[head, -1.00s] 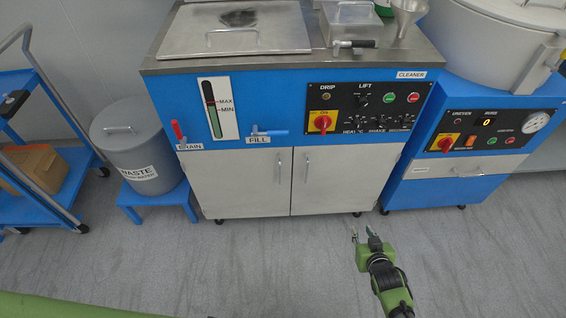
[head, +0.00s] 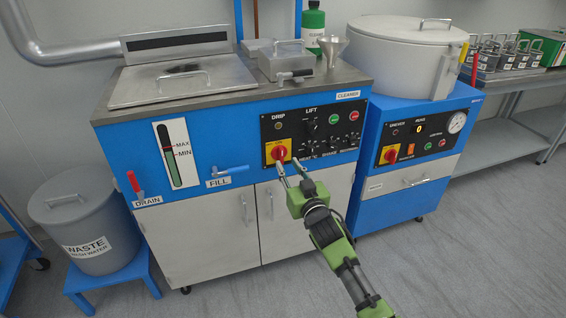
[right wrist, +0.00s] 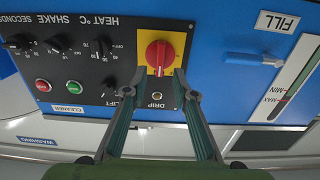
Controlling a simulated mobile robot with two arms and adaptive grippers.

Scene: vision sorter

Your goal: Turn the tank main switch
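The tank main switch (head: 278,153) is a red rotary knob on a yellow plate at the left of the cleaner's black control panel. In the right wrist view, where the panel appears upside down, the red knob (right wrist: 160,54) shows with its pale line near upright. My right gripper (head: 290,168) is open and empty in front of the panel, just below and right of the knob in the head view. In the right wrist view its fingertips (right wrist: 161,78) are apart, close to the knob's near edge, not closed on it. My left gripper is not in view.
The control panel (head: 329,128) carries small knobs and green and red buttons close to the switch. A blue fill lever (head: 229,170) and red drain lever (head: 135,184) stick out at the left. A second blue machine (head: 395,185) stands at the right. Floor in front is clear.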

